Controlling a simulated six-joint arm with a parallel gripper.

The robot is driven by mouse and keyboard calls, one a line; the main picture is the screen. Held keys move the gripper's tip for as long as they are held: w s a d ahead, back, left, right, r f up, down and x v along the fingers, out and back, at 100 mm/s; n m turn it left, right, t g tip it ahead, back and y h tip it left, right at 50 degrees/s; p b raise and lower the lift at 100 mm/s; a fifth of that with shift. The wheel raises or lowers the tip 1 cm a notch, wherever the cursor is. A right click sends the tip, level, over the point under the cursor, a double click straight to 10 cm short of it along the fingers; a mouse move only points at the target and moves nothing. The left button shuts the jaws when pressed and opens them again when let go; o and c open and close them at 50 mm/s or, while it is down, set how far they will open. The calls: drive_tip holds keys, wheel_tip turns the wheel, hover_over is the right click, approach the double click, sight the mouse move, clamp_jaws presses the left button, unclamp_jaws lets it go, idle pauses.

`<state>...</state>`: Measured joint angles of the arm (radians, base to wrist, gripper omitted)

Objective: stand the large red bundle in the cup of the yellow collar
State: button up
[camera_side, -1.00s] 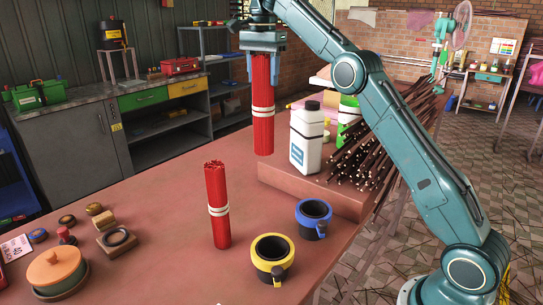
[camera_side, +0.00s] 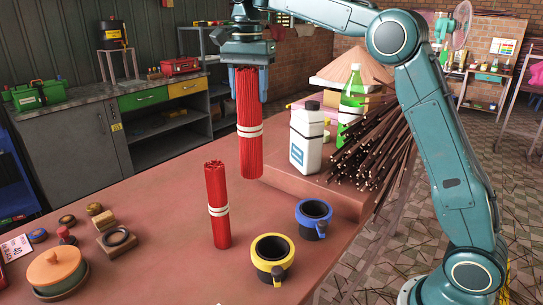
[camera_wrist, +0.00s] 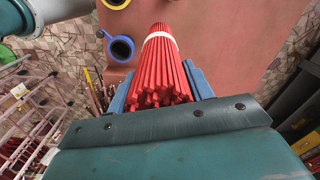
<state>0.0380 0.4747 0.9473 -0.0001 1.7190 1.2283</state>
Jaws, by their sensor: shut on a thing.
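My gripper (camera_side: 249,80) is shut on the large red bundle (camera_side: 251,155), which hangs upright in the air with a pale band round its middle. The bundle also fills the middle of the wrist view (camera_wrist: 160,70), between the blue fingers. The yellow collar (camera_side: 272,252) stands on the table, below and slightly right of the held bundle in the side view. Its dark cup is open at the top and looks empty. In the wrist view only part of the yellow collar (camera_wrist: 117,3) shows at the top edge.
A thinner red bundle (camera_side: 217,205) stands upright just left of the yellow collar. A blue collar (camera_side: 313,218) stands to its right. A white bottle (camera_side: 307,138), a green bottle (camera_side: 351,100) and dark sticks (camera_side: 372,150) are on a raised block behind. A lidded pot (camera_side: 57,270) is front left.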

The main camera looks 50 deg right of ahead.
drive_tip(key=shift+n, duration=0.9)
drive_tip(key=s+a+f, duration=0.1)
drive_tip(key=s, duration=0.1)
drive_tip(key=s+a, duration=0.2)
drive_tip(key=s+a+f, duration=0.1)
drive_tip(key=a, duration=0.1)
drive_tip(key=shift+s+a+f, duration=0.1)
drive_tip(key=shift+s+f, duration=0.25)
drive_tip(key=shift+s, duration=0.05)
drive_tip(key=s+a+f+n, duration=0.1)
drive_tip(key=s+a+f, duration=0.2)
drive_tip(key=s, duration=0.5)
drive_tip(key=shift+a+f+n, duration=0.35)
drive_tip(key=shift+f+n, duration=0.05)
drive_tip(key=shift+f, duration=0.55)
wheel_tip(320, 180, down, 9)
drive_tip(key=o, duration=1.6)
